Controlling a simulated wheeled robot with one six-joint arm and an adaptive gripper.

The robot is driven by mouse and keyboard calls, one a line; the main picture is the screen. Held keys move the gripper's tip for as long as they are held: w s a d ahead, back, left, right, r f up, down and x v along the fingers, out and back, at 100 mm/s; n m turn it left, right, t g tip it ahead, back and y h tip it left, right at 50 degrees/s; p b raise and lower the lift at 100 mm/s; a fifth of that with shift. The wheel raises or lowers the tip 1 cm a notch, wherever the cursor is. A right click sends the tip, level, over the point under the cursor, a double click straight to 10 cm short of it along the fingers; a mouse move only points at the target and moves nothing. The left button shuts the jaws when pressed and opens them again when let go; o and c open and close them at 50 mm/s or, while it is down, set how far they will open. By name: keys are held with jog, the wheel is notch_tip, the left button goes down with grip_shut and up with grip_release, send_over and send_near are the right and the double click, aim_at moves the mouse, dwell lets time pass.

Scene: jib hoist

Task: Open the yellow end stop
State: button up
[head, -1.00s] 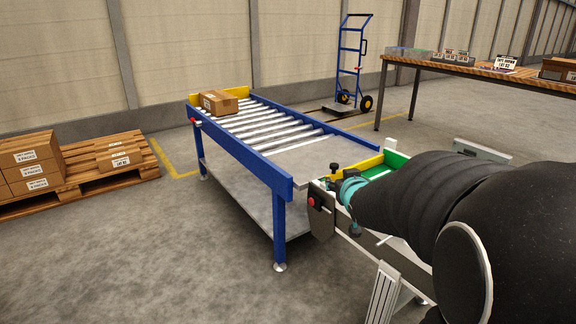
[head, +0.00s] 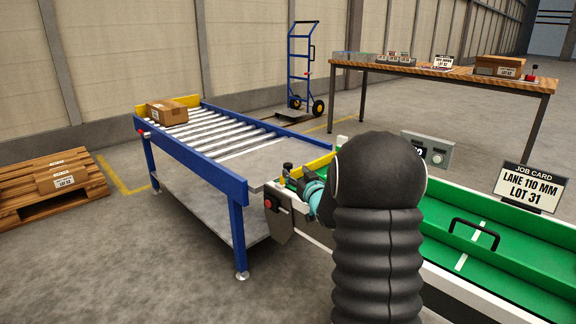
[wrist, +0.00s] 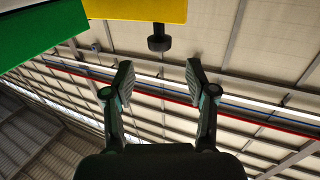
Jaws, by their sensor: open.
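The yellow end stop (head: 320,163) stands at the near end of the green conveyor lane, beside the roller table; my arm partly hides it. In the wrist view a yellow plate (wrist: 150,9) runs along the top, with a black knob (wrist: 158,38) hanging from it. My gripper (wrist: 160,84) is open and empty. The knob lies beyond the fingertips, roughly in line with the gap between them, and does not look touched. In the head view the gripper's teal part (head: 311,186) is close to the lane's end; its fingers are hard to make out.
The blue roller table (head: 215,180) with a carton (head: 167,112) stands left of the lane. A red button (head: 268,204) is on the lane's end. A black handle (head: 474,232) and a job card reading lane 110 mm, lot 31 (head: 530,186) are at right. A workbench (head: 440,72) stands behind.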

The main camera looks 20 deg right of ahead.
aim_at(289, 165)
jog(key=w, duration=0.7)
jog(key=shift+w+d, duration=0.15)
jog(key=shift+w, duration=0.1)
grip_shut()
